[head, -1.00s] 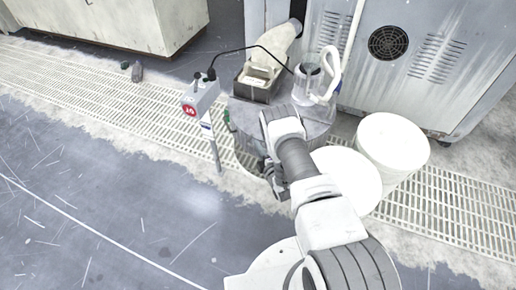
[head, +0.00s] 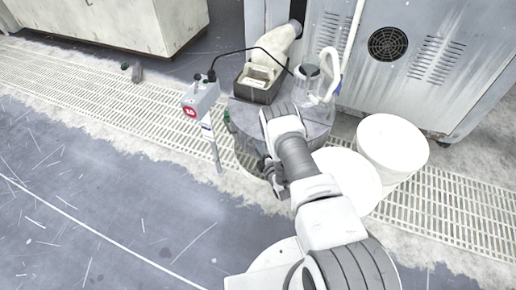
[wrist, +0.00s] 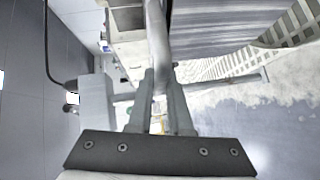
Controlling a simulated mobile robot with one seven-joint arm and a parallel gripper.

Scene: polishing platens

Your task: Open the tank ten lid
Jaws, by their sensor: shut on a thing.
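The tank (head: 236,140) is a round grey drum by the machine, and its flat grey lid (head: 318,128) appears down. A post beside it carries a grey box with a red round label (head: 190,112), too small to read surely. My gripper (head: 268,168) is at the tank's near side, partly hidden by my arm. In the wrist view my gripper (wrist: 158,100) is shut on a grey bar (wrist: 157,40), which runs up between the fingers beside a dark grey surface. I cannot tell how the bar joins the lid.
On the tank top stand an open box (head: 254,88) and a clear jar with a white hose (head: 308,78). A white bucket (head: 392,142) stands to the right. The grey machine (head: 420,60) blocks the back. The floor at left is open.

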